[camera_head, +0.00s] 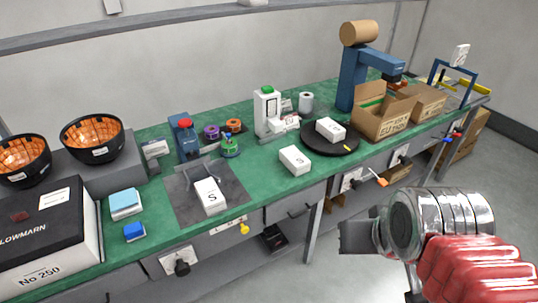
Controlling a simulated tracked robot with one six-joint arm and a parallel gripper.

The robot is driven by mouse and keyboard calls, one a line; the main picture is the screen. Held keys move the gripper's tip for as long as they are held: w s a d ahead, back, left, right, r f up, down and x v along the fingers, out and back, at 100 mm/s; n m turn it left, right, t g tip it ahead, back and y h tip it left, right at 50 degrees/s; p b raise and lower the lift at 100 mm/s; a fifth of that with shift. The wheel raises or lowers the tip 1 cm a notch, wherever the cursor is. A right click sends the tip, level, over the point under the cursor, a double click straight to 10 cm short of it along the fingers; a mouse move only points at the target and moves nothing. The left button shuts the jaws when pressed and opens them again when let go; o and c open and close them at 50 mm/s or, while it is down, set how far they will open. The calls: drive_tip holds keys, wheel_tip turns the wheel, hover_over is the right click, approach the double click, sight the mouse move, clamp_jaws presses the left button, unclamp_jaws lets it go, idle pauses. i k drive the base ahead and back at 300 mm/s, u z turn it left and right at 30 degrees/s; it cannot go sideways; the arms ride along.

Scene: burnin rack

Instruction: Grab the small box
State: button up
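Several small white boxes are on the green workbench. One small box marked S (210,196) rests on a dark grey mat at the left front. A second small white box (295,160) lies on the bare green top near the middle front edge. A third small white box (330,129) rests on a round black plate (347,145) further right. My gripper (355,237) shows at the lower right, in front of the bench and apart from all the boxes. Its dark fingers appear edge-on, so the gap between them cannot be made out. Nothing is visibly held.
A large black-and-white case (45,240) and orange-lined bowls (92,139) stand at the left. A white device (267,110) stands behind the middle box. A blue arm-like machine (352,80) and open cardboard box (385,112) stand at the right.

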sight(294, 159)
drive_tip(key=u, duration=0.35)
drive_tip(key=i, duration=0.55)
drive_tip(key=u, duration=0.7)
drive_tip(key=i, duration=0.45)
drive_tip(key=u, duration=0.25)
